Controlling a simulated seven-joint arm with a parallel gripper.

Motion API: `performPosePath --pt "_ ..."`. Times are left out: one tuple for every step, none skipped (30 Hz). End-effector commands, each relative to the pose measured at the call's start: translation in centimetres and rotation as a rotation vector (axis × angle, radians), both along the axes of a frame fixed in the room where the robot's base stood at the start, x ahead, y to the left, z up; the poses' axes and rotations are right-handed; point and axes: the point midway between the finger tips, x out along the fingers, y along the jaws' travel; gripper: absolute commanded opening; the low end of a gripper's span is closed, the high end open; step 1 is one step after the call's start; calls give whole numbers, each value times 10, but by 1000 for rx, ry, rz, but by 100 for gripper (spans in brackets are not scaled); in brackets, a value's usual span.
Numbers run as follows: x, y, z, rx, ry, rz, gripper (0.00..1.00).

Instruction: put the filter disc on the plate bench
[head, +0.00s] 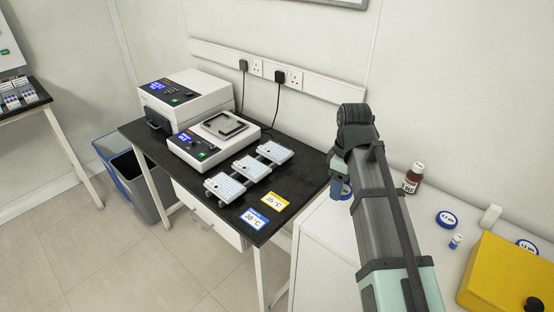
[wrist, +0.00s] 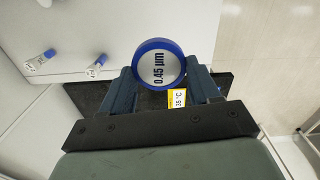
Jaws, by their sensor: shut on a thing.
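The filter disc (wrist: 159,65) is round and white with a blue rim and reads 0.45 µm in the wrist view. My gripper (wrist: 162,77) is shut on it, with a finger on either side and the printed face towards the camera. The plate bench (head: 232,223) is the black-topped table left of my arm. Its dark top (wrist: 90,97) shows behind and below the disc in the wrist view.
The bench carries several white well plates (head: 250,168), two instruments (head: 212,140), a blue 30 °C card (head: 254,219) and a yellow 35 °C card (head: 274,202).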

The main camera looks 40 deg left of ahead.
Motion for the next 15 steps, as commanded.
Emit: performPosePath --pt "-2 8 -6 -1 1 12 33" --pt "-3 14 -10 -1 2 19 33" --pt "1 26 -14 -2 2 28 33" --pt "4 35 -17 -2 2 33 33" --pt "8 44 -20 -1 2 39 33" --pt "14 56 -23 -2 2 46 33" --pt "17 66 -26 -2 2 52 33" --pt "22 75 -28 -2 2 56 33" --pt "29 88 -32 -1 1 62 33" --pt "34 98 -35 -1 2 66 33" --pt "40 107 -37 -2 2 69 33" --pt "47 120 -40 -1 2 74 33" --pt "53 130 -42 -1 1 76 33" --pt "59 140 -45 -1 1 79 33" --pt "67 152 -47 -1 1 81 33"
